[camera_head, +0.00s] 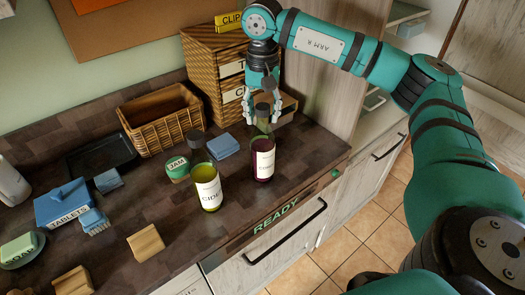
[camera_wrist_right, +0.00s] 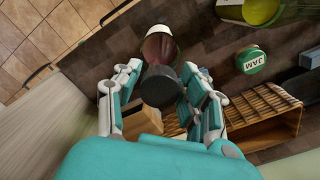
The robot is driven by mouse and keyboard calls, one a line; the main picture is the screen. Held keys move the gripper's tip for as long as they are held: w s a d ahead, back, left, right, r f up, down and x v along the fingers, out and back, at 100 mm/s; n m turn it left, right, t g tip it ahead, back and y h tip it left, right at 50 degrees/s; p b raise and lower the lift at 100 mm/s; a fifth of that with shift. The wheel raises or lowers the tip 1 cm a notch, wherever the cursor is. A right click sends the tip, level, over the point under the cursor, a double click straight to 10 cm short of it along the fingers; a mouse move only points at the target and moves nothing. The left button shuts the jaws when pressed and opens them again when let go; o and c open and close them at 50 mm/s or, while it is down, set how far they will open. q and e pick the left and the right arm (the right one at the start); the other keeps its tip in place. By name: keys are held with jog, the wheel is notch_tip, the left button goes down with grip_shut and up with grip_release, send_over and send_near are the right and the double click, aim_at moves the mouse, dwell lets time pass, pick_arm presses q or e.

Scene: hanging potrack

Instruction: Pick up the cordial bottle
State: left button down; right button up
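The cordial bottle (camera_head: 263,160) is dark purple-red with a white label and a dark cap, and stands upright on the dark wooden counter (camera_head: 240,222). My right gripper (camera_head: 262,119) is above it, pointing down, with its fingers apart on either side of the bottle's cap and neck. In the right wrist view, the dark cap (camera_wrist_right: 158,87) sits between the spread fingers (camera_wrist_right: 164,80), with gaps visible, and part of the bottle (camera_wrist_right: 159,47) shows beyond it. My left gripper is out of view.
A yellow-green cider bottle (camera_head: 208,188) stands left of the cordial. A jam jar (camera_head: 178,169) and a blue folded cloth (camera_head: 223,146) lie close by. Wicker drawers (camera_head: 213,70) and a basket (camera_head: 163,122) stand behind. The counter's front edge has a READY strip (camera_head: 275,216).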

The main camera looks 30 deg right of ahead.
grip_shut()
jog(key=shift+r, duration=0.2)
